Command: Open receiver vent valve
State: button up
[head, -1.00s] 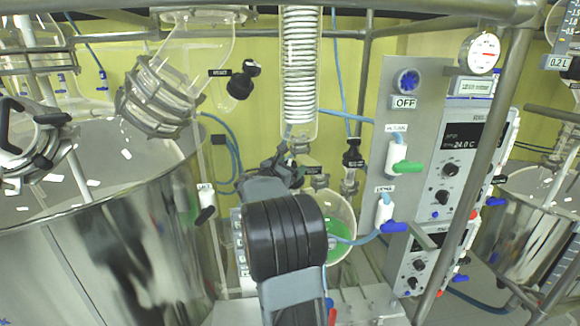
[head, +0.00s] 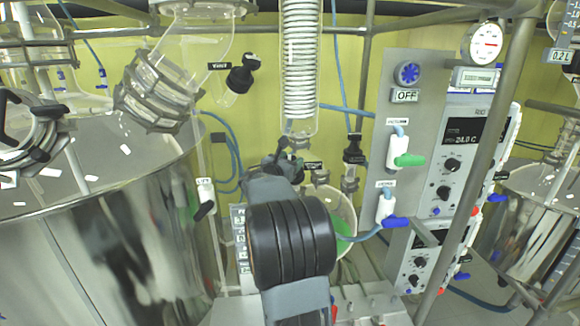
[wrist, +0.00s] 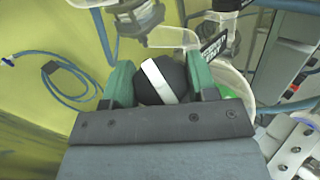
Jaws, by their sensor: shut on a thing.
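My gripper (wrist: 162,85) shows in the wrist view with its green fingers on either side of a black round knob with a white stripe (wrist: 158,78), and it is shut on this knob. A black label (wrist: 213,44) stands just right of the knob; its text is too small to read. In the head view my gripper (head: 277,165) is mostly hidden behind my arm, below the glass coil condenser (head: 300,70). The round glass receiver with green liquid (head: 343,228) is partly hidden behind my arm.
A grey control panel (head: 400,150) with green and blue handled valves stands close on the right. A large steel vessel (head: 110,230) fills the left. A blue hose (wrist: 70,90) hangs on the yellow wall. Metal frame bars cross the view.

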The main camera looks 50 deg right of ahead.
jog(key=n+t+y+b, duration=0.1)
jog(key=n+t+b, duration=0.1)
jog(key=n+b, duration=0.1)
jog(key=n+t+y+b, duration=0.1)
jog(key=n+t+b, duration=0.1)
jog(key=t+b, duration=0.1)
jog(key=n+t+y+b, duration=0.1)
jog(key=n+t+b, duration=0.1)
jog(key=b, duration=0.3)
jog(key=shift+f+n+y, duration=0.3)
jog(key=shift+f+n, duration=0.1)
jog(key=shift+n, duration=0.4)
jog(key=n+t+y+b, duration=0.1)
jog(key=n+b, duration=0.1)
jog(key=b, duration=0.1)
jog(key=shift+n+t+y+b, duration=0.3)
jog(key=shift+t+y+b, duration=0.05)
jog(key=shift+t+y, duration=0.05)
jog(key=shift+r+n+t+y+b, duration=0.2)
jog(key=shift+n+t+y+b, duration=0.3)
jog(key=shift+n+y+b, duration=0.55)
jog(key=n+y, duration=0.2)
jog(key=n, duration=0.1)
jog(key=shift+r+t+y, duration=0.25)
jog(key=shift+r+t, duration=0.05)
jog(key=shift+t, duration=0.1)
jog(key=shift+w+a+n+y+p, duration=0.1)
jog(key=shift+n+y+p, duration=0.6)
jog(key=shift+n+y, duration=0.65)
